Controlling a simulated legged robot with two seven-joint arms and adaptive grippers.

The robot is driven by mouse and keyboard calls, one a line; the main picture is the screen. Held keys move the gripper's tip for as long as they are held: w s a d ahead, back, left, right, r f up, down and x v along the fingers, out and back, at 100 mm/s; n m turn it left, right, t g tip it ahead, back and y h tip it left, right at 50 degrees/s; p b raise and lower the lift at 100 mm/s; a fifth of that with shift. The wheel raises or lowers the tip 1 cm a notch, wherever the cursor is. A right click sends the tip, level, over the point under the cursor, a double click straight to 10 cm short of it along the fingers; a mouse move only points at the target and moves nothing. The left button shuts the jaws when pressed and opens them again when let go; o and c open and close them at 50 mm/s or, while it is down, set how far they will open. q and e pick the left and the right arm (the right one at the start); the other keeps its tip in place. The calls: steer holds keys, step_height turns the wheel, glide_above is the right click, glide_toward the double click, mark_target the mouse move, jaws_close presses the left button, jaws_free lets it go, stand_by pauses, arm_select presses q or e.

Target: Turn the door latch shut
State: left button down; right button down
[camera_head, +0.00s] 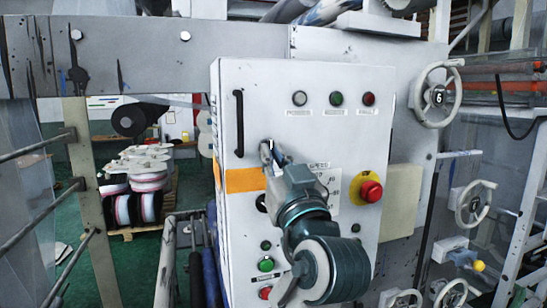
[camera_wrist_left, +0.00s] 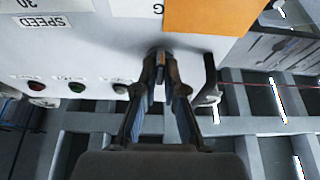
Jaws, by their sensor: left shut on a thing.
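The grey cabinet door (camera_head: 262,90) is in the middle of the head view. My left gripper (camera_head: 268,152) reaches up from below to the door's face, right of the black handle and above the orange label. In the left wrist view my left gripper (camera_wrist_left: 160,72) has its two fingers closed on a small dark latch knob (camera_wrist_left: 158,58) on the panel. The fingers cover much of the latch, so its exact angle is hard to tell. In the head view the gripper and wrist mostly hide it. My right gripper is not in view.
The black door handle (camera_head: 239,123) is close to the left gripper and also shows in the wrist view (camera_wrist_left: 209,78). A red emergency button (camera_head: 370,191) sits right of my arm. Indicator lamps (camera_head: 336,98) are above. A handwheel (camera_head: 437,96) stands further right.

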arm_select(q)
steer(key=shift+w, duration=0.1)
steer(key=c, duration=1.3)
jaws_free()
steer(key=shift+o, duration=0.2)
steer(key=shift+w+d+f, duration=0.1)
steer(key=shift+w, duration=0.2)
steer(key=shift+s, duration=0.35)
steer(key=v, duration=1.1)
steer(key=shift+s+d+f, duration=0.2)
steer(key=shift+d, duration=0.05)
